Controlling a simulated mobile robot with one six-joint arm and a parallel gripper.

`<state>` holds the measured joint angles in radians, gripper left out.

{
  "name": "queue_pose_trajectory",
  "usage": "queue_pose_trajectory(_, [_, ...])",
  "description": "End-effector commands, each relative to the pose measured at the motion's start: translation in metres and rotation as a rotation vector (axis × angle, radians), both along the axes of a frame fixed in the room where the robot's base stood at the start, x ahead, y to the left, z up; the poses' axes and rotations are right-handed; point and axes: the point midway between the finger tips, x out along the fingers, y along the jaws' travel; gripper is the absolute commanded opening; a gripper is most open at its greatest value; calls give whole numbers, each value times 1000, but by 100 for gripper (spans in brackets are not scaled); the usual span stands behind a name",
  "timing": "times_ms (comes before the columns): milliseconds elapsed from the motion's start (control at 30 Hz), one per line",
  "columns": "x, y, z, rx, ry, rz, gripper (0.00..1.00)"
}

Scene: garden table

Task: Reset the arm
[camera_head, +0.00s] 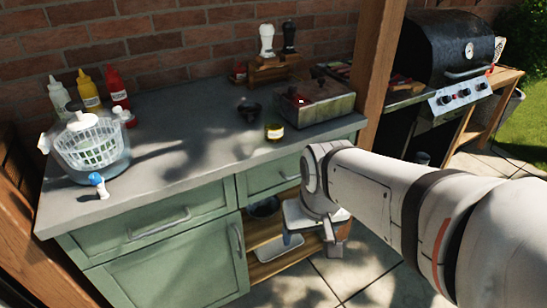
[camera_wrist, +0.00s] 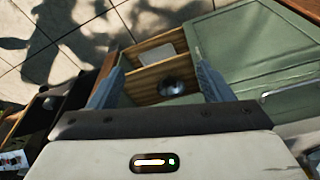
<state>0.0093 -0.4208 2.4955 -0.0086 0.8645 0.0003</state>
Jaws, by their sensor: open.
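My gripper (camera_wrist: 160,76) is open, with its two fingers spread wide and nothing held between them in the wrist view. In the head view my white arm reaches in from the lower right. Its wrist end hangs in front of the green cabinet (camera_head: 180,262), below the countertop edge, and my fingers are not clear there. Beyond the fingers in the wrist view are open wooden shelves with a dark bowl (camera_wrist: 172,86) and a pale tray (camera_wrist: 156,55). I cannot tell how close the fingers are to the cabinet.
The grey countertop (camera_head: 185,120) holds a salad spinner (camera_head: 90,148), squeeze bottles (camera_head: 88,88), a small jar (camera_head: 274,132) and a box (camera_head: 314,103). A wooden post (camera_head: 378,62) and a grill (camera_head: 448,55) stand to the right. Paving (camera_head: 385,285) lies below my arm.

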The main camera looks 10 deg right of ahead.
Motion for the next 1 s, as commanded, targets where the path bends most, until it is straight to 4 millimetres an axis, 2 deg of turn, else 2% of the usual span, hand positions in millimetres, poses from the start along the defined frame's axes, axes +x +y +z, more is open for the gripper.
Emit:
queue_pose_trajectory(100, [-8,4,1,8,27,6,73])
queue_pose_trajectory(367, [-8,4,1,8,28,5,73])
queue_pose_trajectory(467, [-8,4,8,8,25,5,73])
queue_pose_trajectory(767, [-9,3,59,7,5,6,73])
queue_pose_trajectory(1000, [-10,3,90,5,-8,8,73])
